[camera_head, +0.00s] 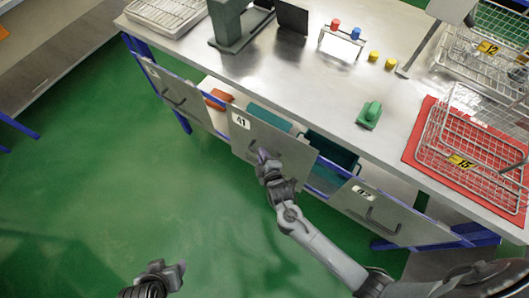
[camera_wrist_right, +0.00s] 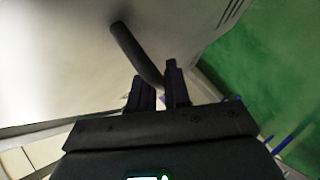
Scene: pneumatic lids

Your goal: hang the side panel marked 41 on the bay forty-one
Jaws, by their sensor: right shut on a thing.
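The grey side panel marked 41 (camera_head: 258,137) is at the front of the bench, in front of the middle bay, a little tilted in the head view. My right gripper (camera_head: 268,165) is shut on its handle. In the right wrist view the dark handle (camera_wrist_right: 138,55) runs between my right fingers (camera_wrist_right: 160,92), with the pale panel face (camera_wrist_right: 60,50) behind it. The bay (camera_head: 335,150) is partly hidden by the panel; teal bins show in it. Whether the panel touches the frame I cannot tell. My left gripper (camera_head: 162,274) is empty near the bottom edge, its fingers apart.
A panel (camera_head: 175,95) covers the bay to the left and a panel marked 42 (camera_head: 385,215) the bay to the right. Wire baskets (camera_head: 470,150) on a red mat (camera_head: 412,150), a green block (camera_head: 369,115) and a rack (camera_head: 340,42) stand on the bench. The green floor in front is clear.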

